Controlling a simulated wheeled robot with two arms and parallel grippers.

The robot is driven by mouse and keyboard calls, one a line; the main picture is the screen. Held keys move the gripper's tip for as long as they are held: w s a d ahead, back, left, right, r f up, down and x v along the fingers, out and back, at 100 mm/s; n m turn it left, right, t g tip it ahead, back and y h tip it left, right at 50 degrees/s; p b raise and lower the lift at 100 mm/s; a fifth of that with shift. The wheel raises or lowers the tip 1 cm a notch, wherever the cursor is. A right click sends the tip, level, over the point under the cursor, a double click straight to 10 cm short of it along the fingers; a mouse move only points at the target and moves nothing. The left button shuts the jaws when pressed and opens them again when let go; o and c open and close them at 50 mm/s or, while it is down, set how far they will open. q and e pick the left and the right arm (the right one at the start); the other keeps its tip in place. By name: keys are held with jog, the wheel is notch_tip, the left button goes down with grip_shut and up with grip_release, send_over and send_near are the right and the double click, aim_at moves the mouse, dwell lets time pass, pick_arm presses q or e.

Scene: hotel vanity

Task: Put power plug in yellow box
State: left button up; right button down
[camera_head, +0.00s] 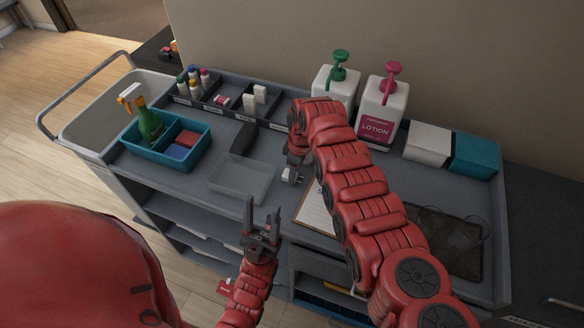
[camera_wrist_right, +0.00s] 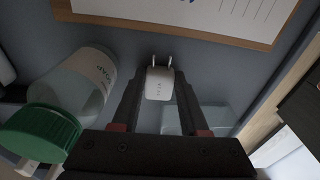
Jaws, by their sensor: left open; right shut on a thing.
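The white power plug (camera_head: 289,174) is held between the fingers of my right gripper (camera_head: 295,160), above the cart top. The right wrist view shows the plug (camera_wrist_right: 159,83) between both fingers (camera_wrist_right: 158,92), its two prongs pointing away from the gripper. My left gripper (camera_head: 262,212) is open and empty, in front of the cart's front edge. No whole yellow box shows; only a yellow strip (camera_head: 342,290) is visible low at the cart's front, partly hidden by my right arm, and I cannot tell what it belongs to.
A clear tray (camera_head: 240,181) lies left of the plug, a clipboard (camera_head: 315,211) right of it. A teal caddy (camera_head: 166,161) with a spray bottle (camera_head: 149,124) stands left. A grey divided organizer (camera_head: 216,108) and pump bottles (camera_head: 380,112) stand behind. Glasses (camera_head: 468,230) sit right.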

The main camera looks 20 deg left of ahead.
jog(key=shift+s+r, duration=0.1)
jog(key=shift+s, duration=0.05)
jog(key=shift+d, duration=0.3)
jog(key=shift+d+f, duration=0.15)
jog(key=shift+f, duration=0.05)
jog(key=c, duration=0.8)
grip_release()
jog(key=o, duration=0.4)
jog(key=shift+a, duration=0.25)
jog(key=shift+d+r, duration=0.1)
